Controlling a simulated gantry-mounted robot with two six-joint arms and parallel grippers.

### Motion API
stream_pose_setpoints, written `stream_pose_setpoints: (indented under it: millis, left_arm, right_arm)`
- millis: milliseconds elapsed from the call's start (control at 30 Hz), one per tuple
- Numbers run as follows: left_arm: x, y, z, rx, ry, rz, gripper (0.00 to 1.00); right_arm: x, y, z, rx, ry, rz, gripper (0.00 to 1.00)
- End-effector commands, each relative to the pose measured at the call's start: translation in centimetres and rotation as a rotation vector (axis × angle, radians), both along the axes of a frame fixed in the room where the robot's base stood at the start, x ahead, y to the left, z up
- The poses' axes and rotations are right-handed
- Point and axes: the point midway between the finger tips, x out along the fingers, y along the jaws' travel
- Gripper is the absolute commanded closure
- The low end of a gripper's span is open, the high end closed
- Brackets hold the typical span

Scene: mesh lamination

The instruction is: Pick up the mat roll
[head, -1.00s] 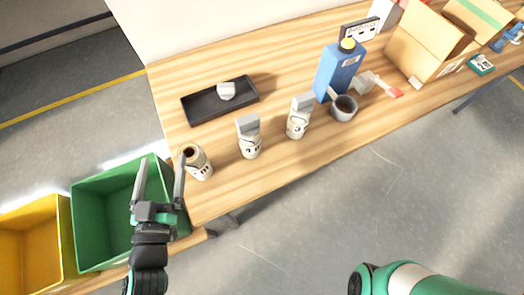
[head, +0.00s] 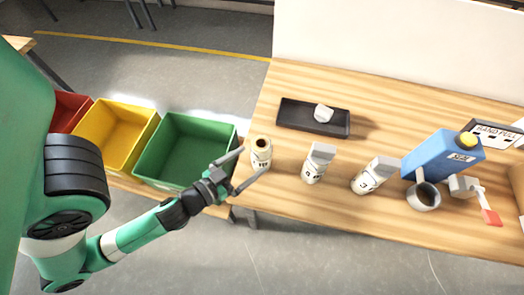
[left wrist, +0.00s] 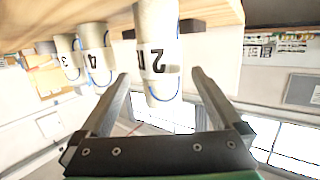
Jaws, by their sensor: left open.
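The mat roll (head: 261,155) is a pale cylinder with a hollow top and black print. It stands upright at the left end of the wooden table. My left gripper (head: 253,162) is open and empty, with its fingertips beside the roll in the head view. In the left wrist view, which is upside down, the roll (left wrist: 158,45) with a "2" on it shows between the two open fingers (left wrist: 158,75). I cannot tell whether either finger touches it. My right gripper is not in view.
A black tray (head: 300,117) with a white lump lies behind. Green (head: 185,145) and yellow (head: 115,130) bins stand left of the table.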

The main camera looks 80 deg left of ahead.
Motion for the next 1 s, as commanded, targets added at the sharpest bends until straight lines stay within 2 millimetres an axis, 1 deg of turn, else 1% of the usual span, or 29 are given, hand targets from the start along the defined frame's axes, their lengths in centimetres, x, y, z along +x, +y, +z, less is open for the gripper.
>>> stream_pose_setpoints:
  millis: [33, 67, 133, 200, 367, 433, 567, 700, 933, 967, 1000]
  left_arm:
    - [0.9, 0.6, 1.1, -0.001, -0.003, 0.006, 0.00]
    - [1.3, 0.9, 0.9, -0.001, -0.005, 0.007, 0.00]
    - [2.2, 1.2, 0.3, 0.000, -0.004, 0.001, 0.00]
    - [2.7, 1.4, 0.0, 0.000, -0.002, 0.000, 0.00]
    - [3.0, 1.6, -0.4, 0.001, -0.002, -0.001, 0.00]
    - [3.6, 1.9, -0.3, 0.001, -0.003, 0.000, 0.00]
    - [5.5, 3.0, -0.6, 0.001, -0.003, 0.001, 0.00]
    - [7.2, 3.8, -1.3, 0.001, -0.003, -0.001, 0.00]
    - [7.4, 3.9, -1.6, 0.001, -0.001, -0.001, 0.00]
    - [7.4, 3.9, -1.5, 0.001, -0.001, -0.001, 0.02]
    - [7.4, 3.9, -1.5, 0.001, -0.001, -0.001, 0.09]
  right_arm:
    - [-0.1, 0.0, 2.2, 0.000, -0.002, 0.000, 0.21]
    - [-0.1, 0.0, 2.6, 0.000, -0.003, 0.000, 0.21]
    - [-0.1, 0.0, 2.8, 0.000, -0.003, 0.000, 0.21]
    - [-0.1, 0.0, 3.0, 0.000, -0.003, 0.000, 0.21]
    - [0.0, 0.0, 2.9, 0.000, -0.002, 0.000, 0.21]
    - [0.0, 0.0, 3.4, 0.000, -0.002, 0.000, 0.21]
    - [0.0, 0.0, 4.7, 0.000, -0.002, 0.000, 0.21]
    - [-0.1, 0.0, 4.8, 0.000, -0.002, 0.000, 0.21]
    - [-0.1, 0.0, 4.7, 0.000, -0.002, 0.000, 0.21]
    - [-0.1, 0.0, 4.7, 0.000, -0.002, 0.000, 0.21]
    - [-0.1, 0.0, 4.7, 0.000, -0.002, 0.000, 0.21]
